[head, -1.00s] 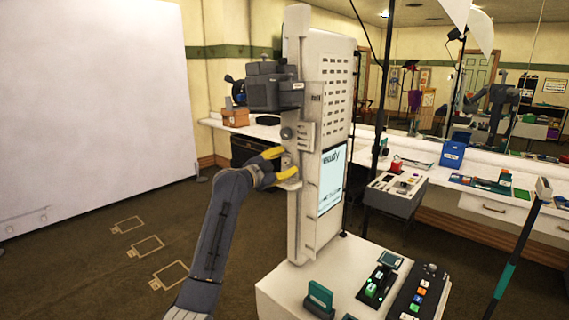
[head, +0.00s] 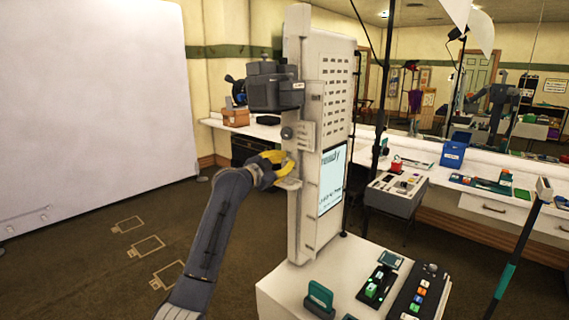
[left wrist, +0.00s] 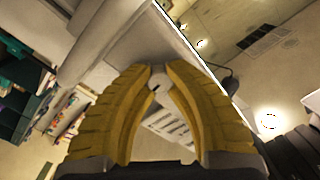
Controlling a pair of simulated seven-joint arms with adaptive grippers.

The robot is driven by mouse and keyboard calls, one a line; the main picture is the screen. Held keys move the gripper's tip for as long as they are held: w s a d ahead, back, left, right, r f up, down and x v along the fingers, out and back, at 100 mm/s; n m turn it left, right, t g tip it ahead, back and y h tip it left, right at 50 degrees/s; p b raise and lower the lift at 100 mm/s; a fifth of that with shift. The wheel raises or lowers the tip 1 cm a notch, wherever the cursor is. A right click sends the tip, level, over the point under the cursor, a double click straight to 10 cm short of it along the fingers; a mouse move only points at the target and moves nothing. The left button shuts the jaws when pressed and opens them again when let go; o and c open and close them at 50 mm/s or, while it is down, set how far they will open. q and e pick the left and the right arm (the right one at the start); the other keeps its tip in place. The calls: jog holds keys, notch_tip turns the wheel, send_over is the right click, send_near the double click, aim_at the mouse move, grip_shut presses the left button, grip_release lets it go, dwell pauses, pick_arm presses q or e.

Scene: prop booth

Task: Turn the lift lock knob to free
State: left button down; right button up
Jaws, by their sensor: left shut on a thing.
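The tall off-white lift column (head: 318,215) stands in the middle of the head view, with a dark round knob (head: 287,132) on its side. My left gripper (head: 284,166) is at the column's left side, below that round knob and just above a small ledge. Its yellow fingers are shut on a small light-grey knob, which shows between the fingertips in the left wrist view (left wrist: 158,79). I take this to be the lift lock knob; the fingers hide most of it and its setting cannot be read. My right gripper is not in view.
A grey camera-like box (head: 272,90) juts from the column above my gripper. The pale base (head: 275,295) carries a teal block (head: 319,298) and a button panel (head: 420,293). A lit screen (head: 331,178) is on the column.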

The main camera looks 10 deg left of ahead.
pick_arm(q)
jog(key=n, duration=0.8)
jog(key=shift+r, duration=0.1)
jog(key=n, duration=0.4)
jog(key=shift+g, duration=0.3)
jog(key=shift+n+h, duration=0.3)
jog(key=shift+n, duration=1.6)
jog(key=c, duration=1.1)
grip_release()
